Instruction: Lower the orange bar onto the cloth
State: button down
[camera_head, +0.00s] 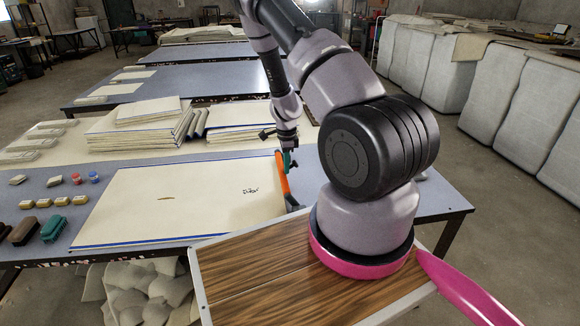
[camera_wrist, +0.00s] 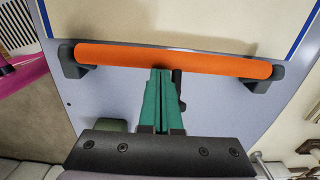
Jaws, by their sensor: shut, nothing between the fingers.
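The orange bar (camera_head: 284,180) stands at the right edge of the cream cloth (camera_head: 180,205) on the blue-grey table. In the wrist view the bar (camera_wrist: 120,55) runs across the picture with a black bracket at each end, along the cloth's blue-edged border (camera_wrist: 200,17). My gripper (camera_head: 288,160) is at the bar in the head view. In the wrist view its green fingers (camera_wrist: 162,72) are shut with nothing between them, and their tips reach the bar's near side. I cannot tell whether they touch it or how high the bar is above the cloth.
Stacks of folded cloth (camera_head: 140,122) lie behind the cloth. Small brushes and blocks (camera_head: 53,228) and two small jars (camera_head: 93,177) sit at the table's left. A wood-topped surface (camera_head: 250,265) is in front. White covered bundles (camera_head: 495,85) stand at the right.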

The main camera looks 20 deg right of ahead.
aim_at(280, 174)
jog(key=a+h, duration=0.1)
jog(key=a+f+h, duration=0.1)
jog(key=w+a+g+h, duration=0.1)
jog(key=shift+f+h, duration=0.15)
jog(key=shift+h, duration=0.25)
jog(key=h, duration=0.1)
jog(key=a+f+h, duration=0.1)
jog(key=h, duration=0.1)
jog(key=a+f+g+h, duration=0.1)
jog(key=shift+w+a+f, duration=0.1)
jog(key=shift+w, duration=0.2)
jog(key=shift+w+a+f, duration=0.1)
jog(key=shift+a+f, duration=0.2)
jog(key=shift+f, duration=0.2)
jog(key=shift+a+f, duration=0.25)
jog(key=shift+f, duration=0.2)
